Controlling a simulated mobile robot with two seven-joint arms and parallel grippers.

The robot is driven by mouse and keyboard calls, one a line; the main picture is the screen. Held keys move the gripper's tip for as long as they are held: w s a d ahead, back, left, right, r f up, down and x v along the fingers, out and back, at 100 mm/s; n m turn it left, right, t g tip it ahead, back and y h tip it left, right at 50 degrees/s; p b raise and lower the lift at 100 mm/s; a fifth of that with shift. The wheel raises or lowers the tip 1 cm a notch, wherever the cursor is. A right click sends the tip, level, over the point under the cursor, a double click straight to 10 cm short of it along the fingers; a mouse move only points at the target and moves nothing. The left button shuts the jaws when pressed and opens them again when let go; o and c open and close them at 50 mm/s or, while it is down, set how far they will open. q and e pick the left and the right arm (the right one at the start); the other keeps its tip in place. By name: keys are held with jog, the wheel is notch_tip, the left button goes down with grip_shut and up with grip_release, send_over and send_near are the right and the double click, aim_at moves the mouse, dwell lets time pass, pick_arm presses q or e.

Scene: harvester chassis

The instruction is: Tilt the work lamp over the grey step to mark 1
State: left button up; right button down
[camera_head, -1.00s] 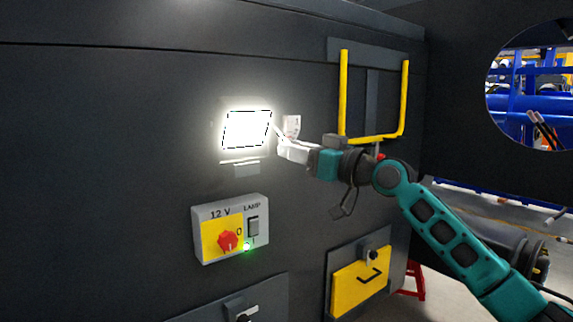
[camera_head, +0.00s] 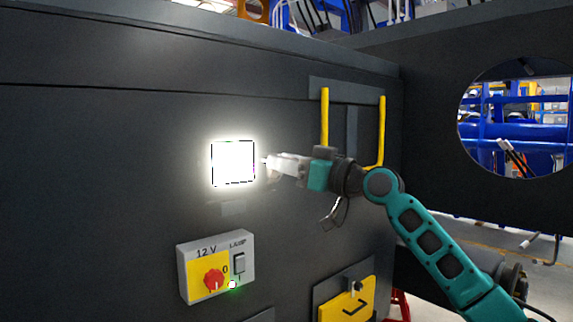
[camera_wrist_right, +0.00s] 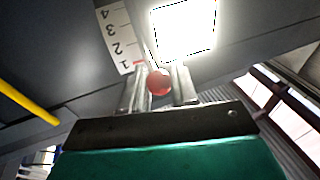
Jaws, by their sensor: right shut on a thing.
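The work lamp (camera_head: 233,163) is a lit, glaring white square on the dark chassis wall; it also shows at the top of the right wrist view (camera_wrist_right: 185,28). My right gripper (camera_head: 268,163) is at the lamp's right side. In the right wrist view its fingers (camera_wrist_right: 160,88) are shut on a red ball knob (camera_wrist_right: 158,82). A white scale plate (camera_wrist_right: 113,35) with marks 1 to 4 stands beside the lamp. A small red pointer (camera_wrist_right: 138,59) lies close to mark 1; exact alignment is hard to tell. My left gripper is out of view.
A small grey piece (camera_head: 232,208) is on the wall below the lamp. Under it is a 12 V switch box (camera_head: 215,266) with a red knob and a green light. A yellow handrail (camera_head: 325,115) stands close behind my right arm. A yellow panel (camera_head: 348,303) is lower right.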

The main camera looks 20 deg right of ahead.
jog(key=shift+d+r, duration=0.1)
jog(key=shift+r, duration=0.25)
jog(key=c, duration=1.3)
grip_release()
jog(key=o, duration=0.4)
jog(key=shift+f, duration=0.3)
jog(key=shift+s+d+f, duration=0.2)
jog(key=shift+s+d, duration=0.05)
jog(key=shift+s, duration=0.1)
jog(key=b+v, duration=0.3)
jog(key=v, duration=0.9)
jog(key=shift+a+r+b, duration=0.1)
jog(key=shift+r+b, duration=0.1)
jog(key=shift+b, duration=0.15)
